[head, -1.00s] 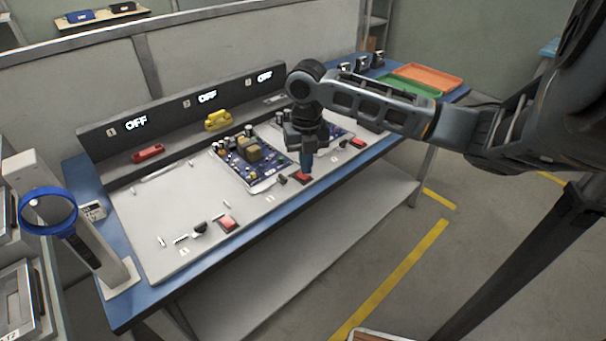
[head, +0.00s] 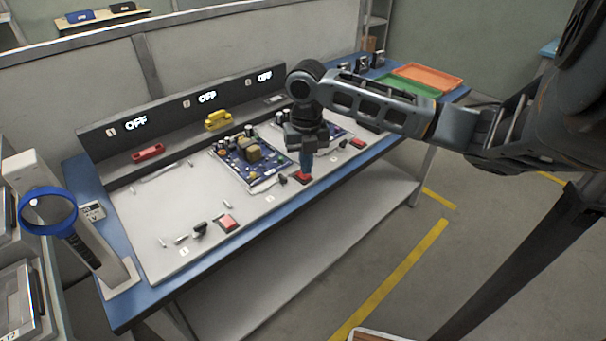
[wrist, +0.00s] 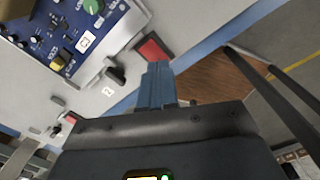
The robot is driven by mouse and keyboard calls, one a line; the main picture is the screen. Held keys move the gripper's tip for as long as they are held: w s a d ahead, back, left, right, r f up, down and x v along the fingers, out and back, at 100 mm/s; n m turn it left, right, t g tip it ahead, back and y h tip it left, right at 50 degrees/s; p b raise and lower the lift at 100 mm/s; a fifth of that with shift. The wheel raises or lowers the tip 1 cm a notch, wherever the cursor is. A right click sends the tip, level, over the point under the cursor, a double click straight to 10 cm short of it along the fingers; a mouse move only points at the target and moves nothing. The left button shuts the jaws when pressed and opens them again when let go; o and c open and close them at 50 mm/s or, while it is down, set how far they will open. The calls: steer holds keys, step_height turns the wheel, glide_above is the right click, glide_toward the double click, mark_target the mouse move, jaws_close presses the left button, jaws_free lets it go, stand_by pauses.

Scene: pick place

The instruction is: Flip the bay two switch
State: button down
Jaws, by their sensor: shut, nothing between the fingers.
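The bay two switch is a red rocker (head: 303,178) at the front edge of the middle bay, beside the blue circuit board (head: 250,163). The bay two display (head: 207,97) reads OFF. My gripper (head: 307,170) is shut, pointing down with its blue fingertips just above or at the red switch; I cannot tell whether they touch. In the wrist view the red switch (wrist: 153,48) shows just beyond the shut fingertips (wrist: 157,68), partly covered by them. A black lever (wrist: 116,75) lies left of it.
Other red switches stand in bay one (head: 228,223) and bay three (head: 358,143); displays one (head: 135,123) and three (head: 265,76) also read OFF. A blue magnifier (head: 48,211) stands at the left. Green (head: 408,86) and orange trays (head: 428,80) lie at the far right.

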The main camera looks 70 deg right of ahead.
mark_target(307, 177)
steer(key=shift+f+b, duration=0.75)
steer(key=shift+f, duration=0.2)
stand_by(0.5)
steer(key=shift+r, duration=0.15)
steer(key=shift+r+p, duration=2.45)
steer(key=shift+r, duration=1)
steer(key=shift+s+f, duration=0.1)
